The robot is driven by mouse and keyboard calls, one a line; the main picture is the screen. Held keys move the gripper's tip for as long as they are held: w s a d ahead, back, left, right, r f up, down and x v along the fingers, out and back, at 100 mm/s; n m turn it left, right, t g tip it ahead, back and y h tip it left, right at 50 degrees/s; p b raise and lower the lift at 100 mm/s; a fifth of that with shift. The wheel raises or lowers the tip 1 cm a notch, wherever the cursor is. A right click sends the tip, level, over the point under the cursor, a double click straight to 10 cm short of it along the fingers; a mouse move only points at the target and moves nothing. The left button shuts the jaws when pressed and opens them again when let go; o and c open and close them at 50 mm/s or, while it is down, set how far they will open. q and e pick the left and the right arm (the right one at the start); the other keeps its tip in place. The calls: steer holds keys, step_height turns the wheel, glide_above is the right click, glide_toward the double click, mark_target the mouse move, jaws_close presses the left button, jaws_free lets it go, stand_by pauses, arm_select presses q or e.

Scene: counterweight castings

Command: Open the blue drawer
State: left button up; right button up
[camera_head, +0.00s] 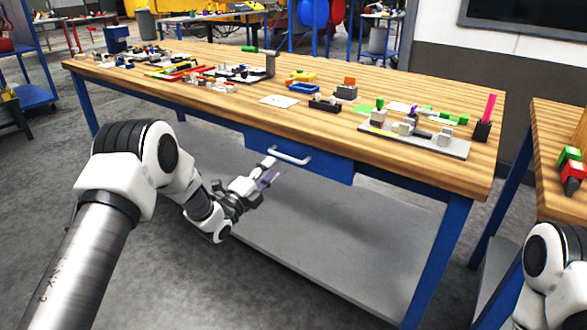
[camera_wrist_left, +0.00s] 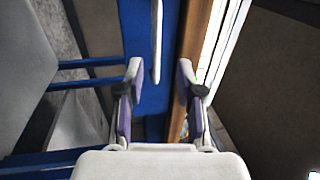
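The blue drawer (camera_head: 325,167) sits under the wooden workbench top, its front flush below the edge, and looks closed. Its white bar handle (camera_head: 289,156) is on the front face. My left gripper (camera_head: 268,172) is just in front of and a little left of the handle in the head view. In the left wrist view the gripper (camera_wrist_left: 157,90) is open, with its two purple-padded fingers apart. The handle (camera_wrist_left: 157,42) lies ahead, lined up between the fingers, and nothing is held. Contact with the handle does not show. My right gripper is out of view.
The workbench top (camera_head: 215,107) carries many small coloured blocks and plates. A grey lower shelf (camera_head: 330,245) lies below the drawer, and blue legs (camera_head: 440,255) stand at the corners. A second wooden table (camera_head: 555,190) is at the right. Space in front of the drawer looks open.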

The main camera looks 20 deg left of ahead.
mark_target(284, 157)
arm_select(q)
steer(key=x, duration=0.7)
steer(key=shift+w+f, duration=0.2)
steer(key=shift+f, duration=0.05)
jaws_close()
